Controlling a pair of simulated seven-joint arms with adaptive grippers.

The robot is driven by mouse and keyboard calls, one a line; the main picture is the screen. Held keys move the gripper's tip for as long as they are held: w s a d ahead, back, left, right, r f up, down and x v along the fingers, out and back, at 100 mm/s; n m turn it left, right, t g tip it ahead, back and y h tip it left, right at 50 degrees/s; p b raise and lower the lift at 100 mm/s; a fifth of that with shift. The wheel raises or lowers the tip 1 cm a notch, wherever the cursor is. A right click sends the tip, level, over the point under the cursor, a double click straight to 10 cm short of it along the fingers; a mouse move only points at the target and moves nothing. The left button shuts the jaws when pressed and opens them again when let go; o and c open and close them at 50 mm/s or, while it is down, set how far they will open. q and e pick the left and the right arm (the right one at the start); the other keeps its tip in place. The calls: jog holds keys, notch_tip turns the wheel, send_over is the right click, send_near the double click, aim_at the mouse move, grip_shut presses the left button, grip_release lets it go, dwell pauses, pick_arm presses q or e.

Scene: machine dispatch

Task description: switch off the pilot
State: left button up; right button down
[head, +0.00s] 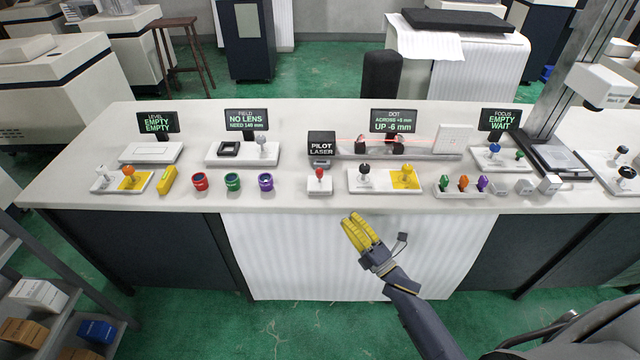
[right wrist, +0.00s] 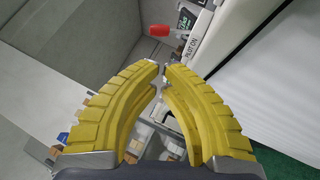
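The pilot switch (head: 320,183) is a small pale block with a red knob on the front part of the bench, in front of the black PILOT LASER box (head: 321,145). A thin red beam runs right from that box. My left gripper is not in view.
A white plate with black and yellow-based knobs (head: 385,180) lies right of the switch. Purple (head: 266,182), green and red ringed cylinders stand left of it. A tray of coloured plugs (head: 462,185) is further right. Bench space immediately beside the switch is clear.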

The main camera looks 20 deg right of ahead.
aim_at(320, 173)
jog(key=shift+s+r+n, duration=0.1)
jog(key=shift+n, duration=0.3)
jog(key=shift+a, duration=0.1)
jog(key=x, duration=1.4)
